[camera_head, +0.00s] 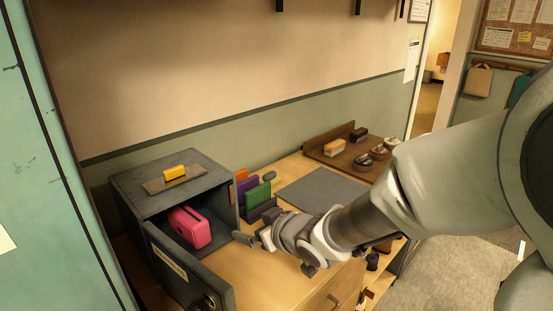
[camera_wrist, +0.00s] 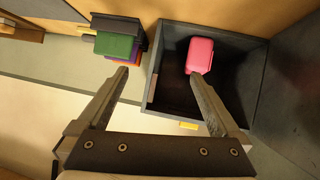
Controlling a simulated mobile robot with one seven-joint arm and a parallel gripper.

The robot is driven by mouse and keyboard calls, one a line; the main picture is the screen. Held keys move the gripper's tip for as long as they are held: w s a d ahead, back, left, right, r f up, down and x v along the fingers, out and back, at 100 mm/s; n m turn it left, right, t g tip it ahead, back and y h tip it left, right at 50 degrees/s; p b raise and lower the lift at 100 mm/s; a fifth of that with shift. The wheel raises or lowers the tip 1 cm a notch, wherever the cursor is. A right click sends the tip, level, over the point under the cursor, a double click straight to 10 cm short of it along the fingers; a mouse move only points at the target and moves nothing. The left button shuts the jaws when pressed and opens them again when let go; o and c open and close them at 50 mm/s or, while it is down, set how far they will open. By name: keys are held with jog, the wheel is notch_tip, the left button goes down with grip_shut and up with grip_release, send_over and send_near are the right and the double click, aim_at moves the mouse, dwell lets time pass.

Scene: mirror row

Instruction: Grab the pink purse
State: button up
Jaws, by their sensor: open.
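The pink purse (camera_head: 190,228) lies inside a dark grey box (camera_head: 118,178) whose front is open, with its door (camera_head: 180,275) swung out toward the front. The purse also shows in the wrist view (camera_wrist: 200,55), inside the box near its upper left wall. My gripper (camera_head: 247,240) is to the right of the box opening, apart from the purse. In the wrist view my gripper (camera_wrist: 160,85) is open with nothing between its fingers; the right finger overlaps the box opening and the left finger is outside it.
A yellow object (camera_head: 174,173) sits on top of the box. Coloured upright items in a dark holder (camera_head: 262,211) stand right of the box. A grey mat (camera_head: 322,190) and a brown tray with brushes (camera_head: 350,158) lie farther right on the wooden counter.

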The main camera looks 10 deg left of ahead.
aim_at(202, 231)
jog(key=w+a+f+y+b, duration=0.1)
jog(key=a+f, duration=0.1)
jog(key=a, duration=0.3)
jog(key=w+a+f+n+g+y+b, duration=0.1)
jog(key=a+f, duration=0.1)
jog(key=a, duration=0.3)
jog(key=w+a+f+y+b, duration=0.1)
jog(key=w+a+f, duration=0.1)
jog(key=a, duration=0.3)
jog(key=shift+a+f+g, duration=0.3)
jog(key=shift+a+f, duration=0.1)
jog(key=shift+f, duration=0.2)
jog(key=shift+r+b+x, duration=0.1)
jog(key=shift+b+x, duration=0.25)
jog(key=shift+x, duration=1)
jog(key=shift+r+b+x, duration=0.15)
jog(key=shift+b+x, duration=0.15)
jog(key=shift+x, duration=1.05)
jog(key=shift+w, duration=0.15)
jog(key=shift+c, duration=0.2)
jog(key=c, duration=1.4)
grip_shut()
jog(key=shift+r, duration=0.1)
